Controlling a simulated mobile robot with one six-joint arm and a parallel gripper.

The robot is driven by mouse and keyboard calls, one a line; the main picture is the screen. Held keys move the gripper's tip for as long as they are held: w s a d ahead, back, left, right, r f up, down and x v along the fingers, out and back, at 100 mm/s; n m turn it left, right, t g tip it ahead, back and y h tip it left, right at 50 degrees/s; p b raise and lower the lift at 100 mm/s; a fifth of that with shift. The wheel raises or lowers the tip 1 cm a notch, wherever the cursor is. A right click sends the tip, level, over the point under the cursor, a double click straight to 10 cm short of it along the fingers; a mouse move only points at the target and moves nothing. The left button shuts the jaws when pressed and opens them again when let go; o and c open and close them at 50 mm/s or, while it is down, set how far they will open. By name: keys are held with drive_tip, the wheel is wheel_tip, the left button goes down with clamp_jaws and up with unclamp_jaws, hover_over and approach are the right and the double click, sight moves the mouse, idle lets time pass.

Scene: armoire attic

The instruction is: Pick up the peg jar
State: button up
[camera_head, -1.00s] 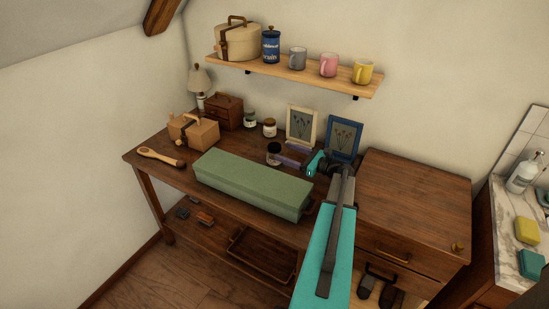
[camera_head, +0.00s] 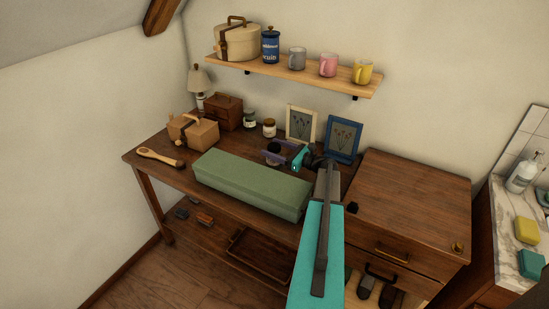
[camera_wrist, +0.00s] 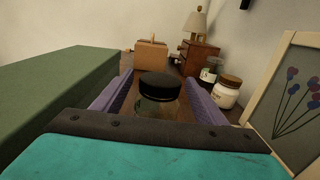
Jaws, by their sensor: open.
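A glass jar with a black lid (camera_head: 274,147), which I take for the peg jar, stands on the wooden desk behind the green box. In the wrist view the jar (camera_wrist: 159,88) is upright between the two purple fingers, its clear body partly hidden by my gripper's dark edge. My gripper (camera_head: 275,154) is open, reaching in from the right with one finger on each side of the jar. In the wrist view my gripper (camera_wrist: 158,78) shows a gap on both sides of the jar; I see no clear contact.
The long green box (camera_head: 252,183) lies close to the gripper's near side. Two framed pictures (camera_head: 301,123) (camera_head: 343,137) stand behind it. Two other jars (camera_head: 249,118) (camera_head: 269,127), a wooden chest (camera_head: 223,111) and a tan case (camera_head: 193,131) are further left.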

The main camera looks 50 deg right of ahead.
drive_tip(key=c, duration=1.2)
drive_tip(key=shift+c, duration=0.4)
drive_tip(key=shift+r, duration=0.1)
drive_tip(key=shift+r+b, duration=0.95)
drive_tip(key=shift+r, duration=4)
